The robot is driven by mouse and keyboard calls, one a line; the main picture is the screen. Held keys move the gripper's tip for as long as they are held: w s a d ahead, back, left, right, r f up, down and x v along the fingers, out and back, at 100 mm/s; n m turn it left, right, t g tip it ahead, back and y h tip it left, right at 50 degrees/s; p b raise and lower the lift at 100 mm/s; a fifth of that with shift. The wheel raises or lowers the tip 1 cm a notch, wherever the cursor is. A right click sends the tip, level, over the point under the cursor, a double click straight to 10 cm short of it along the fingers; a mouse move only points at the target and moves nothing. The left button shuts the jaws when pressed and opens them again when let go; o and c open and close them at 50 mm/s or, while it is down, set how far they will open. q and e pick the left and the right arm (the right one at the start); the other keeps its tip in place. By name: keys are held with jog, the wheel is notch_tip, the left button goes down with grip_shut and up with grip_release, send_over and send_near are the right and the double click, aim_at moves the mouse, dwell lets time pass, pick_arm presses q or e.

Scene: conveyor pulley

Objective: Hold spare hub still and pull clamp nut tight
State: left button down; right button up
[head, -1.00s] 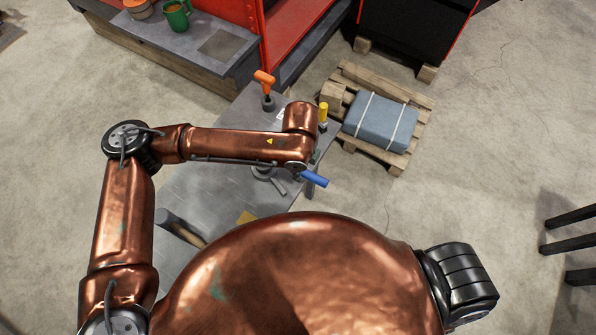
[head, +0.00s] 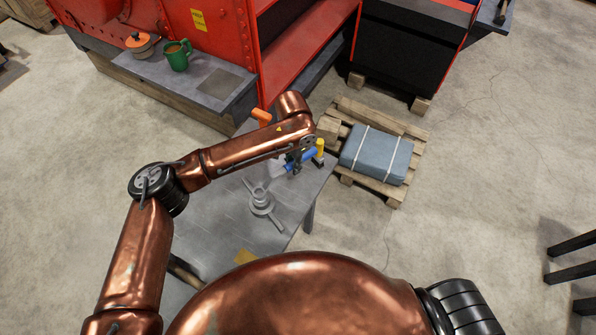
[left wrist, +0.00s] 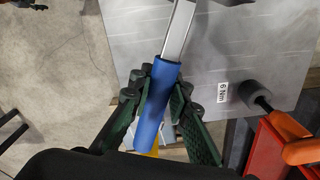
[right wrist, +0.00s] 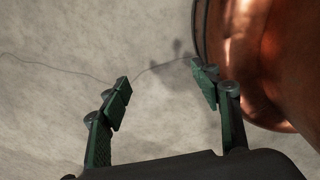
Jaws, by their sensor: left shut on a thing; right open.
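My left gripper (left wrist: 163,108) is shut on a blue handle (left wrist: 158,112) with a flat silver shaft (left wrist: 181,30). In the head view the blue handle (head: 303,160) shows at the far right of the grey table, beside a yellow-handled tool (head: 320,150); my arm mostly hides the gripper there. A round grey metal hub (head: 262,200) stands on the table nearer to me, apart from the gripper, with a short bar sticking out to the lower right. I cannot make out the clamp nut. My right gripper (right wrist: 163,85) is open and empty above the floor, beside my copper body.
An orange-handled tool (left wrist: 285,122) stands near the table's back corner, near a "6 Nm" label (left wrist: 222,92). A pallet (head: 397,190) with a blue-grey strapped bundle (head: 376,155) stands right of the table.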

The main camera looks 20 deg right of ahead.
dwell(0.3)
jog(key=shift+w+r, duration=0.1)
jog(key=shift+w, duration=0.3)
jog(key=c, duration=0.3)
jog(key=shift+n+t, duration=0.6)
jog(key=shift+t, duration=0.3)
jog(key=w+r, duration=0.1)
jog(key=w, duration=0.1)
jog(key=w+a+r, duration=0.1)
jog(key=w, duration=0.2)
jog(key=w+r, duration=0.1)
jog(key=w, duration=0.1)
jog(key=shift+w+a, duration=0.25)
jog(key=shift+a, duration=0.1)
jog(key=c, duration=0.4)
jog(key=n+t+y, duration=0.2)
jog(key=t+y, duration=0.3)
jog(key=t, duration=0.5)
send_near(281, 228)
jog(key=shift+x, duration=5.7)
jog(key=shift+c, duration=0.2)
